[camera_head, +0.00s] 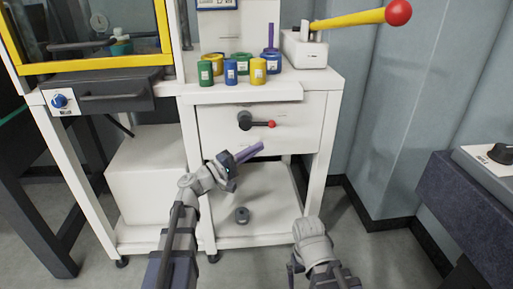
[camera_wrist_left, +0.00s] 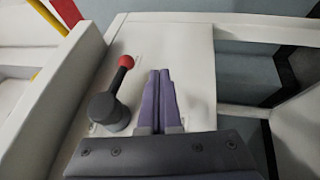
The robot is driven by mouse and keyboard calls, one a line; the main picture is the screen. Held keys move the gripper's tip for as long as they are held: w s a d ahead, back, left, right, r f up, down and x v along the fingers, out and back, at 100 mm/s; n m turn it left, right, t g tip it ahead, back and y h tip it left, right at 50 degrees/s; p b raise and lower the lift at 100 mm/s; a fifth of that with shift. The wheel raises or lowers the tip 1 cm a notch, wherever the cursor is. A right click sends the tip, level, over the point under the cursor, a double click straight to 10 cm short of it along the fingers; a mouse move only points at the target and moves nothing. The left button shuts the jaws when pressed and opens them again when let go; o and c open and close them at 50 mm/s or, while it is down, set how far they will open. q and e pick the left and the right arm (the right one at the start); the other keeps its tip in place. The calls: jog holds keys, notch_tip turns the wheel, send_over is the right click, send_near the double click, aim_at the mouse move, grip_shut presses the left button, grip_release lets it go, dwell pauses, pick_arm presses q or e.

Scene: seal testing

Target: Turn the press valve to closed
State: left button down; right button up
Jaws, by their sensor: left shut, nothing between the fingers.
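The press valve (camera_head: 245,120) is a dark round hub on the white front panel of the press stand. Its short lever points right in the head view and ends in a red knob (camera_head: 272,124). In the left wrist view the valve hub (camera_wrist_left: 108,110) and red knob (camera_wrist_left: 126,61) lie just left of the fingers. My left gripper (camera_head: 262,146) is shut and empty, with its purple fingers together below the lever. It also shows in the left wrist view (camera_wrist_left: 159,75), apart from the lever. Part of my right arm shows at the bottom; its fingers do not show.
Several green, yellow and blue cylinders (camera_head: 231,72) stand on the shelf above the panel. A press with a yellow lever (camera_head: 350,20) stands at the upper right. A dark round piece (camera_head: 242,215) lies on the lower shelf. A yellow-framed cabinet (camera_head: 90,66) is at left.

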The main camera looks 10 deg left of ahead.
pick_arm(q)
jog(key=b+v, duration=0.2)
jog(key=v, duration=0.7)
jog(key=shift+f, duration=0.4)
jog(key=shift+d, duration=0.1)
jog(key=s+d+f+m+g+y+p, duration=0.2)
jog(key=s+d+f+m+g, duration=0.3)
jog(key=d, duration=0.3)
jog(key=s+d+f+m+g+y+p, duration=0.1)
jog(key=s+d+f+m+g+p, duration=0.1)
jog(key=d+f+g, duration=0.45)
jog(key=s+f+m+g+y+p, duration=0.3)
jog(key=s+f+m+y, duration=0.35)
jog(key=s+y, duration=0.4)
notch_tip(320, 180, up, 38)
jog(key=s+a+y+p, duration=0.1)
jog(key=y+p, duration=0.1)
jog(key=p, duration=3.7)
